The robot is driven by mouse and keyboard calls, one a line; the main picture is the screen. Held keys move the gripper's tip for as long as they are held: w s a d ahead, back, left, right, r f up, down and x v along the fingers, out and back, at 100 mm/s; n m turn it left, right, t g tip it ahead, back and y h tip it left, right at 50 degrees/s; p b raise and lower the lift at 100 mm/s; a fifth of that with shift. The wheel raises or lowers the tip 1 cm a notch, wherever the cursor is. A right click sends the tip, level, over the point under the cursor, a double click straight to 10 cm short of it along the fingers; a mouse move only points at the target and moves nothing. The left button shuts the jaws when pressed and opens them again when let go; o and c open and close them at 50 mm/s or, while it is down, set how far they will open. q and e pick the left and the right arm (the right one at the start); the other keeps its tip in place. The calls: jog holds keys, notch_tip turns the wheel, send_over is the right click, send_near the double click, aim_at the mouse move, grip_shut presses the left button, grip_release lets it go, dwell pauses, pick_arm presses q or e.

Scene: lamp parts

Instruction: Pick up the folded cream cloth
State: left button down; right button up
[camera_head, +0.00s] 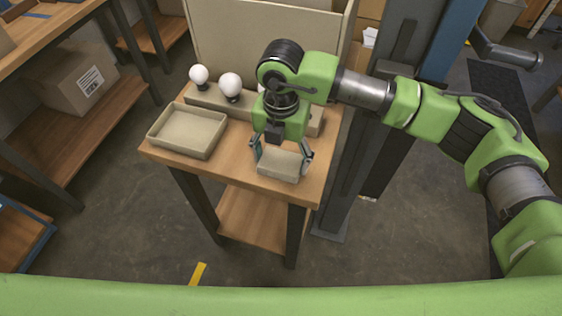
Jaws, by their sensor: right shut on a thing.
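The folded cream cloth (279,166) is a pale block near the front right of the small wooden table. My right gripper (281,156) points down over it, with one finger at each side of the cloth. The gripper is shut on the cloth. I cannot tell whether the cloth touches the tabletop or is slightly above it. My left gripper is not in view.
A shallow beige tray (154,135) sits at the table's left. A dark post stands right of the wooden table (226,168). A cardboard box (76,80) is on a left shelf.

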aim_at(282, 160)
jog(key=shift+r+p, duration=0.4)
jog(key=shift+r, duration=0.2)
notch_tip(282, 160, up, 3)
jog(key=shift+w+f+p, duration=0.1)
jog(key=shift+f+p, duration=0.05)
jog(key=shift+p, duration=0.6)
jog(key=w+d+r+p, duration=0.2)
jog(key=d+r, duration=0.7)
jog(key=d, duration=0.4)
jog(key=shift+w+d, duration=0.15)
jog(key=shift+d, duration=0.25)
jog(key=shift+o, duration=0.8)
jog(key=shift+c, duration=0.6)
